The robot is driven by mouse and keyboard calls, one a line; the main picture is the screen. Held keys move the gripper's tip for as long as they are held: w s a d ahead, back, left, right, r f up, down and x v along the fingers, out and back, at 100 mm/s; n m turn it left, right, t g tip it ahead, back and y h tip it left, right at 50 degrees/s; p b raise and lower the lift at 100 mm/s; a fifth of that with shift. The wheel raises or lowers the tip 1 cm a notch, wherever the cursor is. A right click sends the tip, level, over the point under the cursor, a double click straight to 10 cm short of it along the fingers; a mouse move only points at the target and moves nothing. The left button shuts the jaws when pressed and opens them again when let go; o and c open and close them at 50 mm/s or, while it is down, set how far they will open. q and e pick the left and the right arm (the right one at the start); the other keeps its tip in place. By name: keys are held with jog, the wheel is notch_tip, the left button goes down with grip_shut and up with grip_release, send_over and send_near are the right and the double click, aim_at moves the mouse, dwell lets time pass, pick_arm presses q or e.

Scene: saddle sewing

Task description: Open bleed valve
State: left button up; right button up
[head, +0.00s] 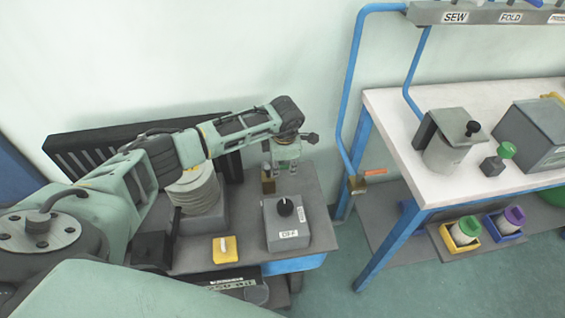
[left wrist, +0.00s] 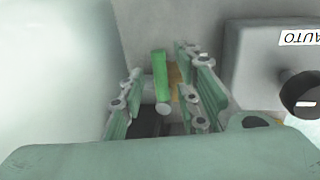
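A small brass valve (head: 268,182) stands at the back of the grey bench top. In the left wrist view a green lever (left wrist: 160,75) stands upright on the brass body (left wrist: 175,80), with a pale round end below it. My left gripper (head: 286,170) points down close beside the brass valve. Its fingers (left wrist: 165,100) are open, one to each side of the green lever, with gaps showing; I cannot tell whether either touches. Another brass valve (head: 357,185) with an orange lever (head: 375,171) sits at the end of a blue pipe. My right gripper is not in view.
A yellow switch (head: 224,251) and a grey stacked cylinder (head: 193,190) share the bench (head: 325,215). A white table (head: 390,115) with boxes stands at right.

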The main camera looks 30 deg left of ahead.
pick_arm(q)
grip_shut()
dwell(0.3)
